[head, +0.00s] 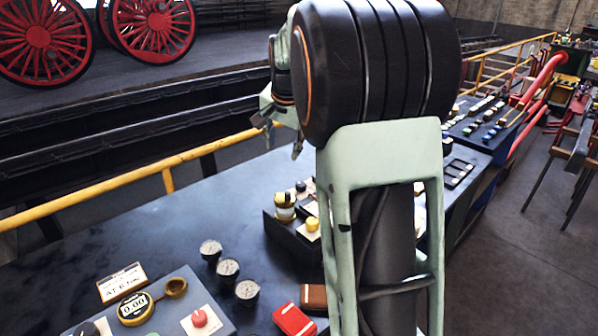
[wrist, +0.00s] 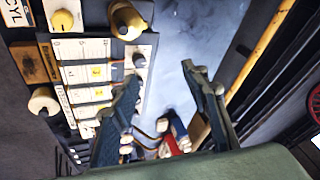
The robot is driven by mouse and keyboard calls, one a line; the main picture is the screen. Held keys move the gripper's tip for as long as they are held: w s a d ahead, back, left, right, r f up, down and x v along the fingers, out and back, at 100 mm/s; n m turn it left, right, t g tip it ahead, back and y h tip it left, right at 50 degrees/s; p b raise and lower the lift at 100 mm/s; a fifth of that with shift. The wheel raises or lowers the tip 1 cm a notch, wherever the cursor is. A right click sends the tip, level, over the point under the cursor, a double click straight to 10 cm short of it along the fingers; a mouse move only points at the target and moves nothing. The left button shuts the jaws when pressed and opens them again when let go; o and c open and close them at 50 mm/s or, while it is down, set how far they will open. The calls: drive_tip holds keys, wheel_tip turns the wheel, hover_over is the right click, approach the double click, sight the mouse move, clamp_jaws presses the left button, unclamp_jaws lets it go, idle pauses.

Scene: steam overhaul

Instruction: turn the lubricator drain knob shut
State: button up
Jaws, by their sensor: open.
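A dark panel box with several knobs stands on the dark bench, seen in the head view (head: 281,232) and at the left of the wrist view. In the wrist view it carries a yellow knob (wrist: 62,20) on a white plate, a large brass-coloured knob (wrist: 126,21), a small dark-tipped knob (wrist: 139,61) and a cream round knob (wrist: 43,101). I cannot tell which is the lubricator drain knob; most labels are unreadable. My gripper (wrist: 160,76) is open and empty, its left finger in front of the panel's edge. In the head view my gripper (head: 281,132) hangs above the bench, partly hidden by my arm.
Several round gauges (head: 228,268), a red block (head: 294,320) and a grey control box with a red knob (head: 200,318) are at the near side of the bench. A yellow rail (head: 110,190) runs along the bench's far side.

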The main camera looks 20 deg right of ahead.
sight(313, 220)
drive_tip(key=s+d+f+m+g+y+p, duration=0.1)
drive_tip(key=s+d+f+g, duration=0.15)
drive_tip(key=s, duration=0.25)
drive_tip(key=s+d+f+m+g+p, duration=0.1)
drive_tip(key=s+f+m+g, duration=0.15)
drive_tip(key=s, duration=0.35)
drive_tip(key=shift+n, duration=0.35)
wheel_tip(313, 220, down, 11)
drive_tip(key=shift+w+f+p, duration=0.15)
drive_tip(key=shift+f+p, duration=0.05)
drive_tip(key=shift+p, duration=0.35)
clamp_jaws()
